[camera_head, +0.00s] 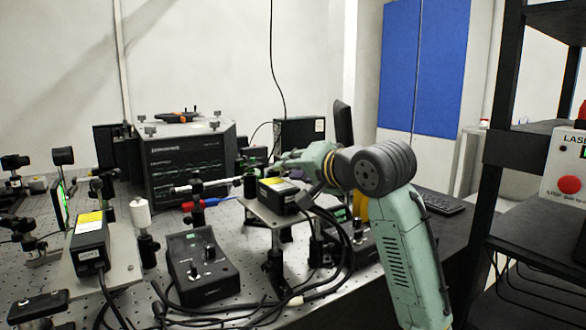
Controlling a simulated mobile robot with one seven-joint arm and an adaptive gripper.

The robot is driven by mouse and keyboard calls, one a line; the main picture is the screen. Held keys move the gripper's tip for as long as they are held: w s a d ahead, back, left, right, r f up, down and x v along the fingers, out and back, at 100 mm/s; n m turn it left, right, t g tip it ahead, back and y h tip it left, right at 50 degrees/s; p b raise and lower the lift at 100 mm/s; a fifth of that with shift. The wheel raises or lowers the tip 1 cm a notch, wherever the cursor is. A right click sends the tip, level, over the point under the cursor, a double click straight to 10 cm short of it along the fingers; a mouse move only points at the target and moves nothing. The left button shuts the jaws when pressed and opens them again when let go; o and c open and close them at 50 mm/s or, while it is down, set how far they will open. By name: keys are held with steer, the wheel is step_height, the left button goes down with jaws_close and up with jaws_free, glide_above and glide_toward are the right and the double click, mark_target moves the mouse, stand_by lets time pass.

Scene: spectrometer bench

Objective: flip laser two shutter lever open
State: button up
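Two black laser heads with yellow labels show in the head view. One (90,242) is on a plate at the left; the other (282,195) is on a raised plate in the middle. A black control box (203,265) with small levers stands in front, between them. A second control box (360,243) is partly hidden behind cables and my arm. I cannot tell which lever is the laser two shutter lever, or its position. My arm (310,160) reaches in from the right, its far end behind and above the middle laser head. My gripper's fingers cannot be made out.
A large dark instrument (190,165) stands at the back of the perforated bench. Optic posts crowd the left side. Loose black cables (335,270) hang between the middle laser and the second box. A dark rack (500,150) with a red-button box (567,180) stands at the right.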

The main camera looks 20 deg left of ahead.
jaws_close()
stand_by(0.3)
steer(key=shift+w+d+f+m+g+p, duration=0.2)
steer(key=shift+f+m+g+p, duration=0.15)
steer(key=shift+m+p, duration=0.65)
jaws_free()
